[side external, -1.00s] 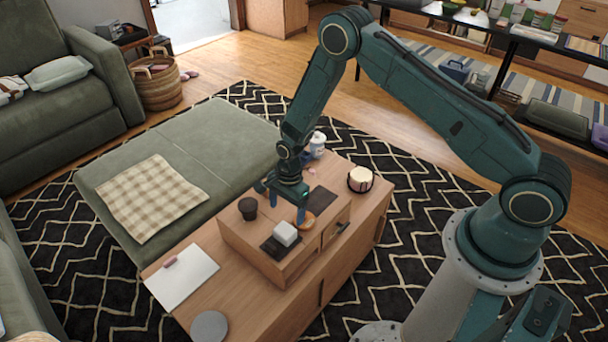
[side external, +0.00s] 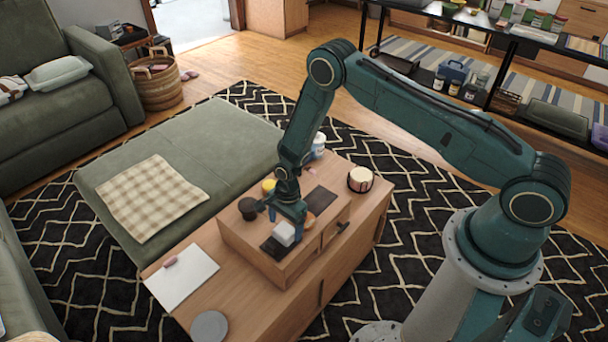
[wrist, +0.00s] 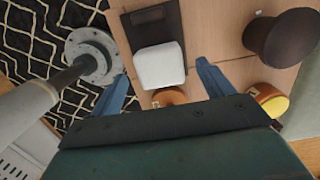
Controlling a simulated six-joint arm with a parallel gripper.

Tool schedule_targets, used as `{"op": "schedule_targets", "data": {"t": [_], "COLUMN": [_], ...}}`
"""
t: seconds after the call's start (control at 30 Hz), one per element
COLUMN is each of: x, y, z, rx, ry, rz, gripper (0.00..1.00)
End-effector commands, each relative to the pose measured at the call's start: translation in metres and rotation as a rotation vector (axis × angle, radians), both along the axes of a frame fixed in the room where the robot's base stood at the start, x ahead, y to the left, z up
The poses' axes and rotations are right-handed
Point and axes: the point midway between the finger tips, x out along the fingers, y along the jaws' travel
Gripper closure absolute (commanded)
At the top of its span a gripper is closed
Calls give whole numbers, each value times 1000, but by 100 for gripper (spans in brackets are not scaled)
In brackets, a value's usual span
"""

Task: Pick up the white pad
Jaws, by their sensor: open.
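The white pad (side external: 284,233), a small block with rounded corners, rests on a dark mat (side external: 270,248) on top of the wooden box. In the wrist view the white pad (wrist: 159,65) lies ahead between my two blue fingertips, with a gap on each side. My gripper (side external: 287,217) is open and empty, just above and beside the pad. It also shows in the wrist view (wrist: 162,73). The fingers partly hide the pad's surroundings in the side view.
A dark cup (side external: 248,208) stands left of my gripper. A yellow-topped object (wrist: 268,100) and an orange-brown round object (wrist: 170,97) are close by. A white sheet (side external: 182,280) with a pink item lies on the lower tabletop. A round white-topped container (side external: 360,180) stands to the right.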

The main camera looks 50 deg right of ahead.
Motion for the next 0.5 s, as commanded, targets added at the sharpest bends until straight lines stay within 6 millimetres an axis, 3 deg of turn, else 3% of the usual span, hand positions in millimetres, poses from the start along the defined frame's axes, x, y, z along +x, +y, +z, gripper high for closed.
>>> {"op": "schedule_targets", "data": {"t": [0.2,0.5], "x": [-1,0], "y": [3,4], "z": [-22,-30], "rx": [-1,-1], "ry": [2,1], "rz": [1,1], "gripper": [20,20]}}
